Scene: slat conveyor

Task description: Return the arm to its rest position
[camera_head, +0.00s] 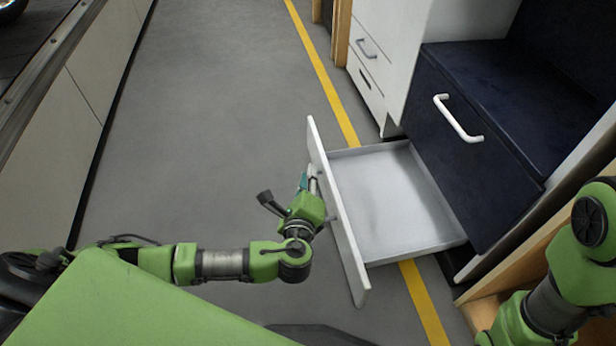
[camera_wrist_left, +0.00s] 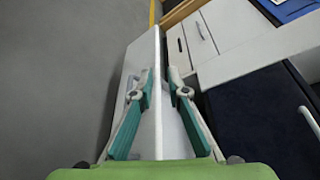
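My left arm reaches in from the left in the head view, with its gripper (camera_head: 307,180) beside the outer face of the pulled-out white drawer (camera_head: 349,230). Contact with the drawer cannot be told. My right arm shows at the right edge of the head view; its gripper is out of view.
The drawer is empty and juts out over the yellow floor line (camera_head: 327,82). A dark blue drawer front (camera_head: 450,150) with a white handle (camera_head: 458,119) stands right of it. White cabinets (camera_head: 375,60) stand behind. Grey floor (camera_head: 210,110) lies open to the left, before a pale low wall (camera_head: 60,150).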

